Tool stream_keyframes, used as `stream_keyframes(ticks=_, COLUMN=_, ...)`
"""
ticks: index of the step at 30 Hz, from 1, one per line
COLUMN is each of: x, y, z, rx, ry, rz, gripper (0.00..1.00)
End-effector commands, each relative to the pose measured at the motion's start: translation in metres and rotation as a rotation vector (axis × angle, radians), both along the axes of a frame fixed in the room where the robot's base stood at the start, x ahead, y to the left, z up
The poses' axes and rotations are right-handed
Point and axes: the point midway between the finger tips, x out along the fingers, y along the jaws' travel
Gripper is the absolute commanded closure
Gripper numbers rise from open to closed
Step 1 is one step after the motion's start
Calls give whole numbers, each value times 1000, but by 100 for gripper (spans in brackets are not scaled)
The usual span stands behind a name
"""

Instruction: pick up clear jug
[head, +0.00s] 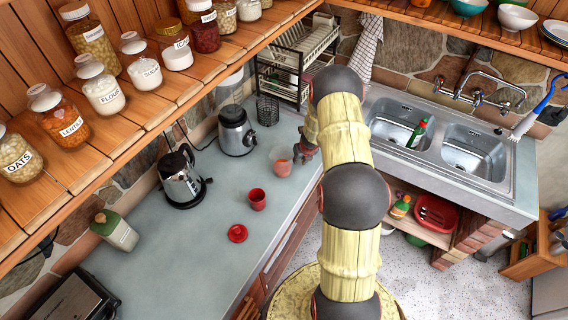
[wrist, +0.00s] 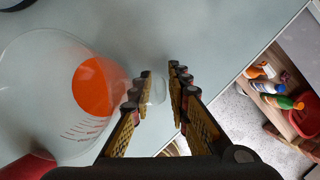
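The clear jug (head: 281,167) stands on the grey worktop, with something orange inside it. In the wrist view the jug (wrist: 45,85) fills the left side, with measuring marks on its wall and an orange disc showing through it. My gripper (head: 303,152) is just right of the jug in the head view. In the wrist view my gripper (wrist: 160,78) is open, its two fingers apart. A clear part, which looks like the jug's handle, shows between the fingertips; I cannot tell whether they touch it.
A red cup (head: 257,200) and a red lid (head: 237,233) are on the worktop nearby. The double sink (head: 435,130) is to the right.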

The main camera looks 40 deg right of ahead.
Motion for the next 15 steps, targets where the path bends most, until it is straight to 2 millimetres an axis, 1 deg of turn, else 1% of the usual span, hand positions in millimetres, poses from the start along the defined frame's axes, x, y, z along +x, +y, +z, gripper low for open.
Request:
stream_keyframes(ticks=2, x=0, y=0, z=0, rx=0, ry=0, rz=0, gripper=83)
stream_keyframes(ticks=11, x=0, y=0, z=1, rx=0, ry=0, rz=0, gripper=100)
stream_keyframes(ticks=15, x=0, y=0, z=1, rx=-1, ry=0, rz=0, gripper=100)
